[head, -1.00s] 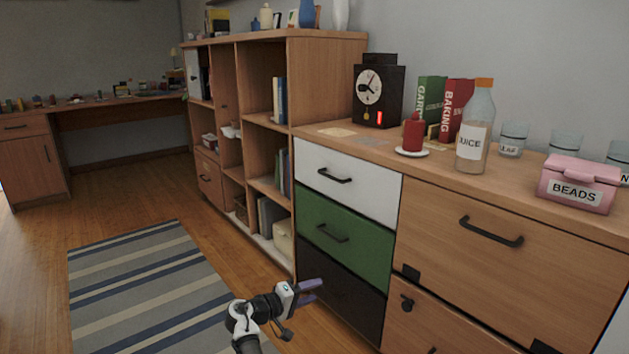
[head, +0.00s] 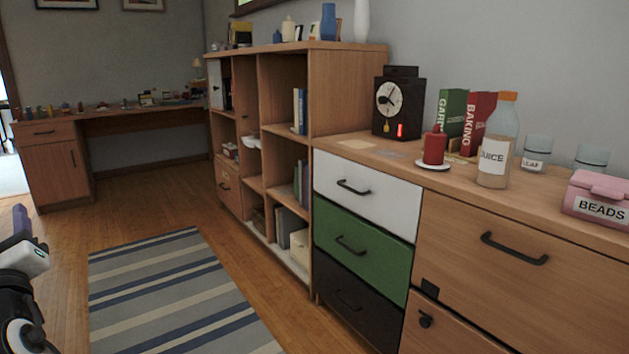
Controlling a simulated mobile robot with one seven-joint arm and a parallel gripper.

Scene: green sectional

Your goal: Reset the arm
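My gripper (head: 20,228) is at the lower left edge of the head view, with a purple finger pointing up and a white and black wrist below it. It is partly cut off by the picture edge. Only one finger shows clearly, so I cannot tell whether it is open or shut. I see nothing held in it. It is over the wood floor, left of the striped rug and apart from the furniture.
A striped rug (head: 170,292) lies on the floor. On the right stands a cabinet with white (head: 385,207), green (head: 385,262) and black drawers, bearing a juice bottle (head: 497,145) and a pink beads box (head: 597,197). Open shelves (head: 345,85) and a desk (head: 52,165) stand behind. The floor between is clear.

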